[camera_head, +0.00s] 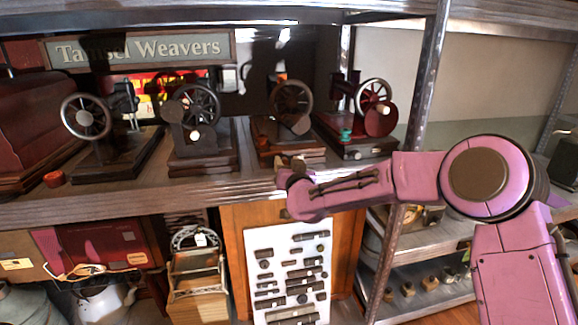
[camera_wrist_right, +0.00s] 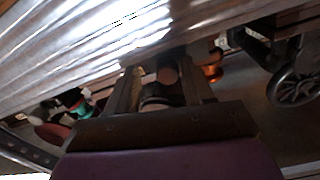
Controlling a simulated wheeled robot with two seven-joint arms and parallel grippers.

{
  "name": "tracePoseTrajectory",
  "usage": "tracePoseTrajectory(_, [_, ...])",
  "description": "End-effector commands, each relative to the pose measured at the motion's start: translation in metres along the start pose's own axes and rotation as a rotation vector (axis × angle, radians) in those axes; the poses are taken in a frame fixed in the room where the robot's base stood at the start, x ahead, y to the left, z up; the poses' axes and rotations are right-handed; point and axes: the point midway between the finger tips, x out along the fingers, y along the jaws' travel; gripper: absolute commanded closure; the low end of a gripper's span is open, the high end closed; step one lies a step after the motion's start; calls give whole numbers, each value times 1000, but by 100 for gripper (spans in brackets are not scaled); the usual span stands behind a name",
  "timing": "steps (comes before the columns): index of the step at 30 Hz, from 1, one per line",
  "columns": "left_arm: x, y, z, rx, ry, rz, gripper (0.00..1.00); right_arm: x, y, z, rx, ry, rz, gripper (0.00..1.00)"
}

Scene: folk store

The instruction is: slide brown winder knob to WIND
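Several dark hand-crank machines stand on the shelf. The third machine from the left (camera_head: 291,98) has a dark wheel and a small brown-orange knob (camera_head: 262,141) low on its left, which looks like the winder knob. A similar orange-brown knob (camera_wrist_right: 212,73) shows beside the fingers in the right wrist view. My right gripper (camera_head: 290,168) is at the shelf's front edge, before this machine. Its fingers stand apart in the wrist view (camera_wrist_right: 165,85), with a round brownish end between or beyond them; contact cannot be told. The WIND mark is not readable. My left gripper is out of view.
The shelf's front edge (camera_head: 130,196) runs close under my right gripper. A metal post (camera_head: 424,80) stands right of the machines, behind my right arm. The fourth machine (camera_head: 358,118) has a teal knob (camera_head: 345,134). A white board with dark parts (camera_head: 262,236) is below.

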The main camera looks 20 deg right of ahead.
Motion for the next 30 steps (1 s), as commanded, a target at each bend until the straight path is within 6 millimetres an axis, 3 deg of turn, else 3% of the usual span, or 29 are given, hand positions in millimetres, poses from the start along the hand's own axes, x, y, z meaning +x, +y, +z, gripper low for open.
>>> tracePoseTrajectory(4, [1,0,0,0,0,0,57,-2,-1,1,-1,0,-3,48])
tracePoseTrajectory(7, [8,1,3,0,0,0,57,-14,-1,2,-1,0,-4,48])
tracePoseTrajectory(18, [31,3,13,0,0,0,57,-95,3,1,1,1,0,48])
tracePoseTrajectory(23, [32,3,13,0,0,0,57,-106,3,0,2,0,1,48])
tracePoseTrajectory(30, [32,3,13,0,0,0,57,-106,3,0,2,0,2,48])
